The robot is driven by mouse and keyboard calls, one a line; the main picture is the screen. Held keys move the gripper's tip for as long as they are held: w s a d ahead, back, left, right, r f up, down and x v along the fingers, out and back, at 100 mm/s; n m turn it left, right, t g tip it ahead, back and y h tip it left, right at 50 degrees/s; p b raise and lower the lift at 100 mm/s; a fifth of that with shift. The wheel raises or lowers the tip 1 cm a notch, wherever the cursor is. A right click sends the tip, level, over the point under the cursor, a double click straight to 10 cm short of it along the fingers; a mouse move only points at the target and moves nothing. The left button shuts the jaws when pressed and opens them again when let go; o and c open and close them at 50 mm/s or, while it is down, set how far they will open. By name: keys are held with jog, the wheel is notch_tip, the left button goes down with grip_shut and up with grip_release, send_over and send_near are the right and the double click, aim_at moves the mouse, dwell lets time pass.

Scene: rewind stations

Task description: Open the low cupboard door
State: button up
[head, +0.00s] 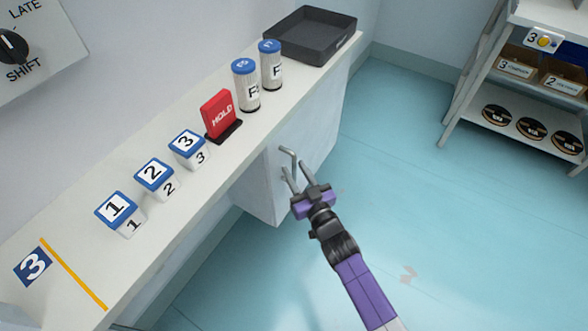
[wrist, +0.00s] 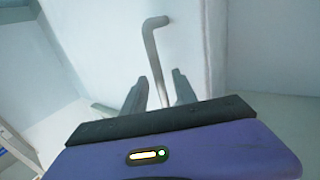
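The low cupboard (head: 263,182) is a white box under the counter, and its door looks shut. A bent grey handle (head: 289,155) stands out from it. My gripper (head: 297,180) is at the handle, with its fingers apart. In the wrist view the handle (wrist: 152,50) rises from between the two open fingers (wrist: 160,92) and bends to the right at its top. A gap shows beside the handle, so the fingers do not look closed on it. The lower end of the handle is hidden behind my gripper.
The white counter (head: 75,254) above holds numbered blocks (head: 157,175), a red HOLD sign (head: 219,114), two blue-lidded canisters (head: 246,85) and a black tray (head: 312,36). A shelf rack (head: 505,80) stands at the right. The blue floor (head: 440,220) between is clear.

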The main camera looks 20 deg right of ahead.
jog(key=shift+w, duration=0.6)
grip_shut()
dwell(1.1)
